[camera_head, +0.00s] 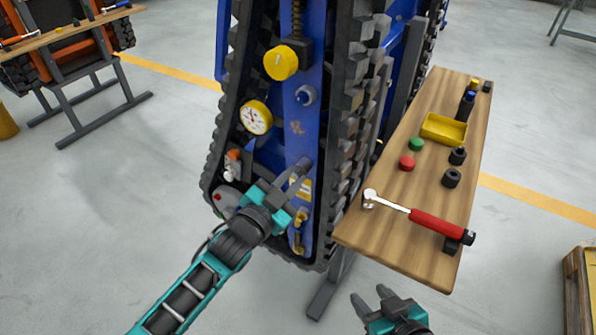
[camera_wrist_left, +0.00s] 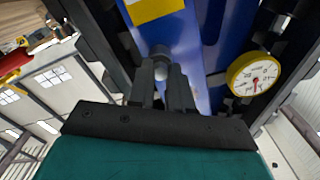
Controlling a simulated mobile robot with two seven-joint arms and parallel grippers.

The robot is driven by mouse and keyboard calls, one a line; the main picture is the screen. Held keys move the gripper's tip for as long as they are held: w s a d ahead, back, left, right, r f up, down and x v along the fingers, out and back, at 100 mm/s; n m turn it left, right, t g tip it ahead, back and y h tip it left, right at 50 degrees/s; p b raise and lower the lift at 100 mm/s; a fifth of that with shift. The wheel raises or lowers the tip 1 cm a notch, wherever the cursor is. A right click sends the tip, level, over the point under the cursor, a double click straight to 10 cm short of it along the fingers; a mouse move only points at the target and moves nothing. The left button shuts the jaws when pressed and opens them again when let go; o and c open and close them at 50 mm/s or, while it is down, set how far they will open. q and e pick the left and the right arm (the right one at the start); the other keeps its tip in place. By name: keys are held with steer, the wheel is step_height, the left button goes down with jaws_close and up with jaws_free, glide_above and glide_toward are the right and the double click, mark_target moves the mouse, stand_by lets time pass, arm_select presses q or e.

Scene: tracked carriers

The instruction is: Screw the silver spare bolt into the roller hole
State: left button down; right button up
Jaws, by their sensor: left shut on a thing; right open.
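My left gripper (camera_head: 297,177) is at the lower part of the blue carrier plate (camera_head: 299,127). In the left wrist view its fingers (camera_wrist_left: 166,84) are shut on a small grey, silver-looking bolt (camera_wrist_left: 161,54), whose end points at the blue plate. I cannot tell whether the bolt is in a hole or only touching the plate; the roller hole itself is hidden behind the gripper and bolt. My right gripper (camera_head: 371,299) is open and empty, low in front of the wooden bench.
A wooden bench (camera_head: 395,225) on the right holds a red-handled ratchet (camera_head: 425,218), a yellow tray (camera_head: 444,131), red and green caps and black sockets. Black track (camera_head: 345,130) flanks the plate. A yellow knob (camera_head: 281,63) and gauge (camera_head: 256,118) sit above my left gripper.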

arm_select(q)
steer(key=m, duration=0.5)
steer(key=shift+b, duration=0.4)
steer(key=m, duration=0.4)
steer(key=shift+m, duration=0.4)
steer(key=shift+b, duration=0.3)
steer(key=shift+f+m, duration=0.1)
steer(key=shift+m, duration=0.9)
steer(key=m+b, duration=0.1)
steer(key=m, duration=0.3)
steer(key=shift+m, duration=0.3)
steer(key=m, duration=0.3)
